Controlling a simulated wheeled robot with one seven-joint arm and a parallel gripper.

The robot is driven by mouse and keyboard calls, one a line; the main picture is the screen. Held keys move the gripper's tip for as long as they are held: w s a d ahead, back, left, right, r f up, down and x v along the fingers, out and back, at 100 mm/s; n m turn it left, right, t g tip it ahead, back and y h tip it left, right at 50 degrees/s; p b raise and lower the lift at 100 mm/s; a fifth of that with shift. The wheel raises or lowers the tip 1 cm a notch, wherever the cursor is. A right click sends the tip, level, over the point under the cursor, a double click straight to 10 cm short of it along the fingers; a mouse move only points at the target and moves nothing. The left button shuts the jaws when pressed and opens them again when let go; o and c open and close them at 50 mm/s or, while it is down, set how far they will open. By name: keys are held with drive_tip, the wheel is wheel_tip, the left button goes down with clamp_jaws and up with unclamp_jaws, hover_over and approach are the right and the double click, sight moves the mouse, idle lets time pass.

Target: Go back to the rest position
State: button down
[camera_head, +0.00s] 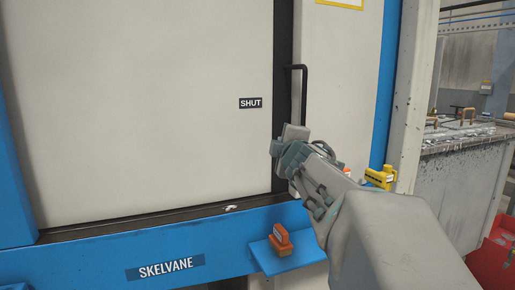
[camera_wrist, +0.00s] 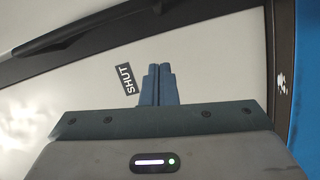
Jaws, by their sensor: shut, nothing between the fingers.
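My gripper (camera_head: 276,148) is in front of the large pale machine door (camera_head: 140,100), just left of and below the black bar handle (camera_head: 304,90). In the wrist view its two dark fingers (camera_wrist: 158,68) are pressed together with nothing between them. The SHUT label (camera_head: 250,103) is on the door and also shows beside the fingertips in the wrist view (camera_wrist: 128,79). The handle crosses the upper left of the wrist view (camera_wrist: 70,32), apart from the fingers. My arm hides part of the machine at lower right.
A blue ledge (camera_head: 285,262) holds an orange object (camera_head: 281,240) below my gripper. A yellow device (camera_head: 380,178) is right of my arm. A grey bench (camera_head: 460,175) with tools stands further right, and a red container (camera_head: 497,255) is on the floor.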

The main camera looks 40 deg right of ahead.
drive_tip(key=shift+v, duration=2.3)
drive_tip(key=w+a+f+m+g+y+p, duration=0.2)
drive_tip(key=a+f+m+g+y+p, duration=0.25)
drive_tip(key=a+f, duration=0.75)
drive_tip(key=s+a+f+m+g+y+p, duration=0.1)
drive_tip(key=s+a+f+g, duration=0.3)
drive_tip(key=a, duration=0.5)
drive_tip(key=s+a+f+m+g+y+p, duration=0.1)
drive_tip(key=s+a+f+m+g+y, duration=0.2)
drive_tip(key=s+a+f, duration=0.3)
drive_tip(key=a+f+m, duration=0.1)
drive_tip(key=a+f, duration=0.1)
drive_tip(key=a, duration=0.1)
drive_tip(key=shift+s+a+g, duration=0.25)
drive_tip(key=shift+s+g, duration=0.1)
drive_tip(key=shift+y, duration=0.25)
